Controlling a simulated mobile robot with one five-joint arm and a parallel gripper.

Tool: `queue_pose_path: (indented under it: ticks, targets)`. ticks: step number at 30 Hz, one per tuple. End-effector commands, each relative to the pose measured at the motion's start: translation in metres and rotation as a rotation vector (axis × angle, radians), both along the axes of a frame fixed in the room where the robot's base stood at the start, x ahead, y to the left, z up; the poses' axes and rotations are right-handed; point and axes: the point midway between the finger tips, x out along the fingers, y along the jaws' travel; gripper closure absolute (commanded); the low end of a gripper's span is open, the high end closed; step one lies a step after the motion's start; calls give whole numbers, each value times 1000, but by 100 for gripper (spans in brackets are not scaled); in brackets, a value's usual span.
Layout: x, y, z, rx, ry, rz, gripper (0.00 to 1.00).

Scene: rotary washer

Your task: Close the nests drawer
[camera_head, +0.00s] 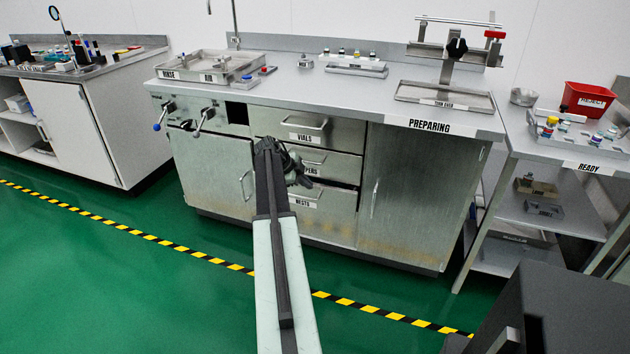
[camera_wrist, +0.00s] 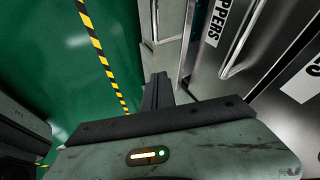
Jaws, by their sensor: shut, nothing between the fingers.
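The nests drawer (camera_head: 328,215) is the lowest of a stack of steel drawers in the preparing counter, with a NESTS label on its front. A dark gap shows above its front at the right, and it looks slightly pulled out. How far is hard to tell. My gripper (camera_head: 298,178) is in front of the drawer stack and hides part of the middle and lowest drawers. It is shut and empty. In the wrist view my gripper (camera_wrist: 157,90) points toward the drawer fronts, beside a pale drawer edge; I cannot tell whether it touches.
The vials drawer (camera_head: 295,126) and the middle drawer (camera_head: 335,165) are above. A cabinet door (camera_head: 400,190) with a vertical handle is to the right, another door (camera_head: 215,175) to the left. The green floor (camera_head: 120,280) in front is clear, crossed by striped tape.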

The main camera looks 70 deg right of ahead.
Motion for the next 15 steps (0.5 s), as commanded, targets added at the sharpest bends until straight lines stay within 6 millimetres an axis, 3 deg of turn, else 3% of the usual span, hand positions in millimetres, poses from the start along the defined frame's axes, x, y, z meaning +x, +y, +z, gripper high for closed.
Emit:
queue_pose_path:
  ticks: [1,5,9,11,15]
  targets:
    - [2,5,13,0,0,1,100]
    - [6,8,14,0,0,1,100]
    - [7,8,12,24,37,62,66]
    - [10,3,13,46,91,173,66]
    - [13,-15,30,79,380,604,66]
